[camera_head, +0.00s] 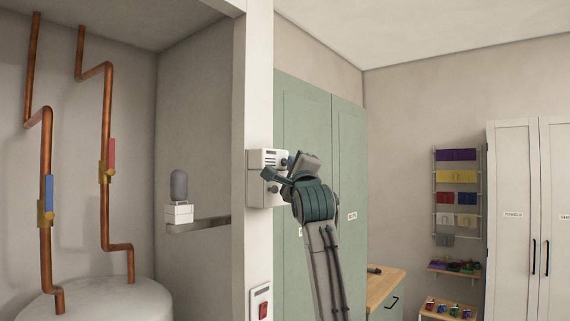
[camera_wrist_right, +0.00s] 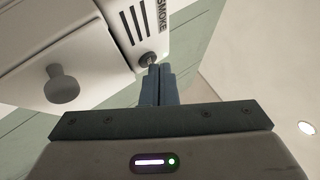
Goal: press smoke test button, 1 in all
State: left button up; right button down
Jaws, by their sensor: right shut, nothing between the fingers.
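A white smoke alarm box (camera_head: 262,157) is mounted on the white post in the head view. In the right wrist view the box (camera_wrist_right: 112,32) carries the word SMOKE, dark slots and a small round dark button (camera_wrist_right: 147,60) near its edge. My right gripper (camera_head: 289,161) is shut and empty at the box's right side. In the right wrist view its closed fingertips (camera_wrist_right: 156,70) are at the button and partly overlap it; I cannot tell whether they press it. My left gripper is not in view.
A second white box (camera_head: 256,189) with a round knob (camera_wrist_right: 62,87) is below the smoke alarm. A red switch (camera_head: 263,310) is lower on the post. Green cabinets (camera_head: 305,110) stand behind my right arm. Copper pipes (camera_head: 107,200) and a tank (camera_head: 110,298) are left.

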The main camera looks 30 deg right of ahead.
jog(key=shift+w, duration=0.25)
dwell(0.4)
jog(key=shift+s, duration=0.1)
jog(key=shift+s+d+b, duration=0.25)
jog(key=shift+s+b, duration=0.35)
jog(key=s+b, duration=0.1)
jog(key=s+d+b, duration=0.1)
jog(key=s, duration=0.1)
jog(key=s+d, duration=0.1)
jog(key=shift+s+b, duration=0.35)
jog(key=shift+b, duration=0.05)
jog(key=shift+a, duration=0.1)
dwell(0.6)
